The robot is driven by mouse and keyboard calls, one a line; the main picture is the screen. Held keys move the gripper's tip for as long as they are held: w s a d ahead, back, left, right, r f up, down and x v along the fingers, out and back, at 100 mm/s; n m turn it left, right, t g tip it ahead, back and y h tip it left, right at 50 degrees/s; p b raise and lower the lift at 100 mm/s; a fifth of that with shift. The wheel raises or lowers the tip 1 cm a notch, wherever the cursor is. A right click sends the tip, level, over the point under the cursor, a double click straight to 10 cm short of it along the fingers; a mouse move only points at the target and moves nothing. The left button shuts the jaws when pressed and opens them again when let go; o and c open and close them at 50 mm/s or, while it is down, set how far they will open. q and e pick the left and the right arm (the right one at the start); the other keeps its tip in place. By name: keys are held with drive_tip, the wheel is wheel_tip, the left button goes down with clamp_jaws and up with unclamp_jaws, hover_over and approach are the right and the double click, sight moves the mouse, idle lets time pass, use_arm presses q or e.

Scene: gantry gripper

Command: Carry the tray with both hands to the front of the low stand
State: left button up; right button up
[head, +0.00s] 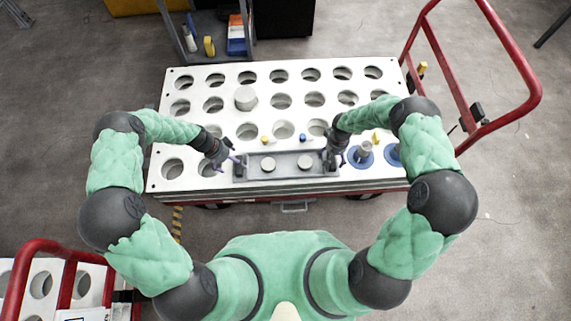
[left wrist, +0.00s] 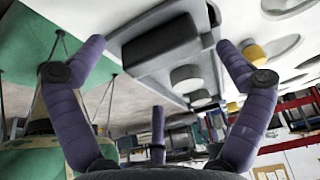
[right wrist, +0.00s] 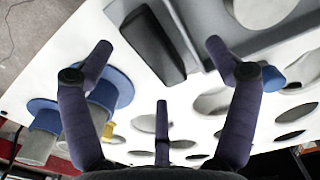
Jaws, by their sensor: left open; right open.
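The grey tray (head: 290,176) lies near the front edge of a low white platform (head: 220,185) full of round holes. I cannot tell whether this platform is the low stand. Two pale discs sit in the tray. My left gripper (head: 229,163) is open at the tray's left end; the left wrist view shows the dark handle (left wrist: 160,46) ahead of its spread fingers. My right gripper (head: 336,160) is open at the right end; the right wrist view shows the other dark handle (right wrist: 153,44) between and beyond its fingers. Neither gripper is closed on a handle.
Blue-based cylinders (head: 361,155) stand right of the tray, close to my right gripper. Small yellow and blue pieces lie behind the tray. A red rail (head: 535,80) rises at the right; another red-framed cart (head: 45,245) is at lower left.

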sight(237, 165)
use_arm(q)
drive_tip(key=shift+x, duration=2.05)
use_arm(e)
drive_tip(key=shift+f, duration=2.1)
